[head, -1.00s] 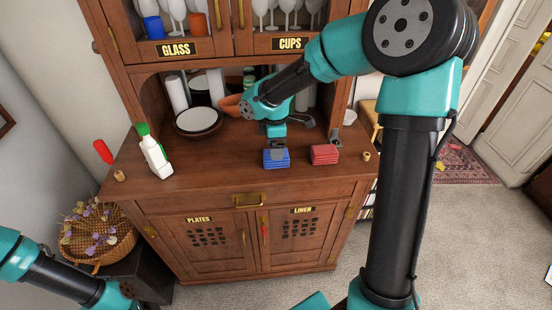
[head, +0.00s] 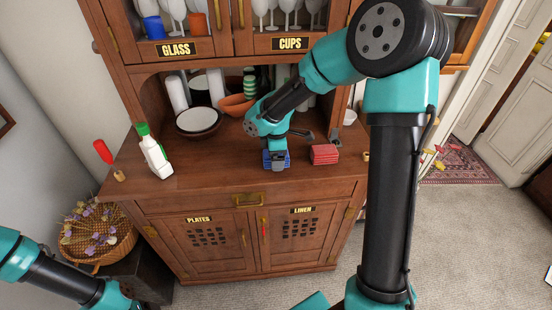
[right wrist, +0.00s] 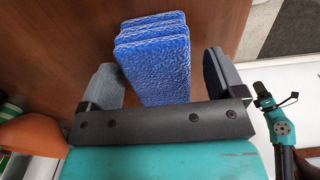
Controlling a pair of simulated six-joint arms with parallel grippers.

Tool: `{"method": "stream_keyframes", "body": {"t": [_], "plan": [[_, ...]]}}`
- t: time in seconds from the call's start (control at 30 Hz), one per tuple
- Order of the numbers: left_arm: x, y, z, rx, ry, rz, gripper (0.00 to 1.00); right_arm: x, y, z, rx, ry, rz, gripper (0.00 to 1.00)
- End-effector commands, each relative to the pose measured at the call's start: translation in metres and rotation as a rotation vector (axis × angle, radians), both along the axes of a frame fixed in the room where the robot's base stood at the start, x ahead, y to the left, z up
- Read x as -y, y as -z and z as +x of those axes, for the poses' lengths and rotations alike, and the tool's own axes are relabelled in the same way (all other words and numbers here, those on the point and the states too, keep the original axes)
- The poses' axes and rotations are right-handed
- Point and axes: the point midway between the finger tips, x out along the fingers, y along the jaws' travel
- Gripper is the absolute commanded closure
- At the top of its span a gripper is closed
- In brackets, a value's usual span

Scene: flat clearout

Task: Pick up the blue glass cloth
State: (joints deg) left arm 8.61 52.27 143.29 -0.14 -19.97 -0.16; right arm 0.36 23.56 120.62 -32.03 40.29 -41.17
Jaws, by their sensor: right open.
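The blue glass cloth (head: 267,160) lies folded on the cabinet's counter, left of a folded red cloth (head: 325,154). My right gripper (head: 277,163) is low over the blue cloth and hides part of it in the head view. In the right wrist view the blue cloth (right wrist: 155,60) shows as a folded stack between the two fingers of my right gripper (right wrist: 160,82). The fingers are open, with a gap on each side of the cloth. Only links of my left arm show at the lower left; its gripper is out of frame.
The wooden counter (head: 225,177) is clear in front of the cloths. A white bottle with a green top (head: 154,153) and a red-handled tool (head: 104,153) stand at the left. Stacked plates (head: 198,121) and an orange bowl (head: 237,105) are behind.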

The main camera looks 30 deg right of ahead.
Motion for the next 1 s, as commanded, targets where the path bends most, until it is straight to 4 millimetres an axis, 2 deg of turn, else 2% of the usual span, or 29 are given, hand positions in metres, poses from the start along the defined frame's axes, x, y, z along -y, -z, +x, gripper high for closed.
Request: {"method": "stream_keyframes", "body": {"t": [0.2, 0.77, 1.0], "plan": [[0.0000, 0.0000, 0.0000, 0.000, 0.000, 0.000, 0.26, -0.0001, -0.0003, 0.0000, 0.000, 0.000, 0.000, 0.12], [0.0000, 0.0000, 0.0000, 0.000, 0.000, 0.000, 0.26, -0.0001, -0.0003, 0.0000, 0.000, 0.000, 0.000, 0.65], [0.0000, 0.0000, 0.0000, 0.000, 0.000, 0.000, 0.26, -0.0001, -0.0007, 0.0001, 0.000, 0.000, 0.000, 0.66]]}}
